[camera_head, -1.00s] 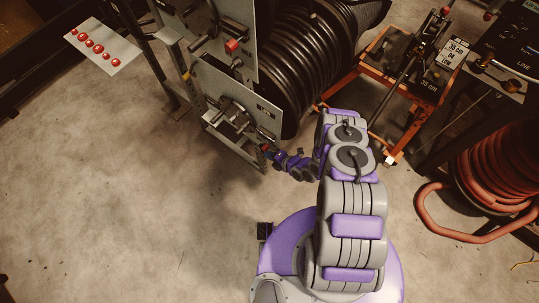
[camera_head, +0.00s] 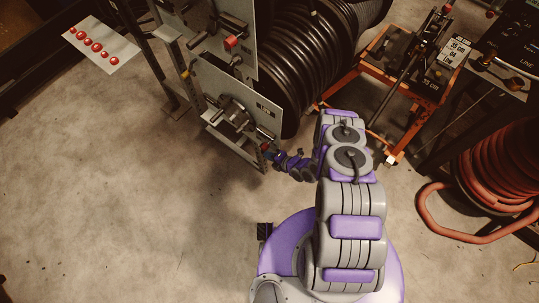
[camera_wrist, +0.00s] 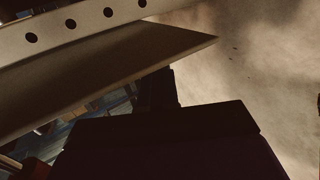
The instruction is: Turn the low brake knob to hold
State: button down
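A lower grey panel (camera_head: 212,82) stands in front of the hose reel in the head view, with a dark hub and bars on it. A small red and blue part (camera_head: 266,148) shows by its lower right edge; I cannot tell whether it is the low brake knob. My gripper (camera_head: 272,154) is at the end of my purple and grey arm, close to this part. Contact cannot be made out. In the wrist view a dark shape of my gripper (camera_wrist: 160,90) fills the lower middle, and its fingers and any knob are not clear.
An upper panel with a red knob (camera_head: 231,42) stands above the lower one. A black hose reel (camera_head: 305,65) is behind. An orange stand (camera_head: 428,88) and a red hose coil (camera_head: 500,170) are on the right. A perforated metal beam (camera_wrist: 75,35) crosses the wrist view.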

jog(key=shift+w+a+f+b, duration=0.3)
jog(key=shift+f+b, duration=0.2)
jog(key=shift+f, duration=0.1)
jog(key=shift+w+a+f+b, duration=0.15)
jog(key=shift+a+f+b, duration=0.15)
jog(key=shift+f+b, duration=0.25)
dwell(1.0)
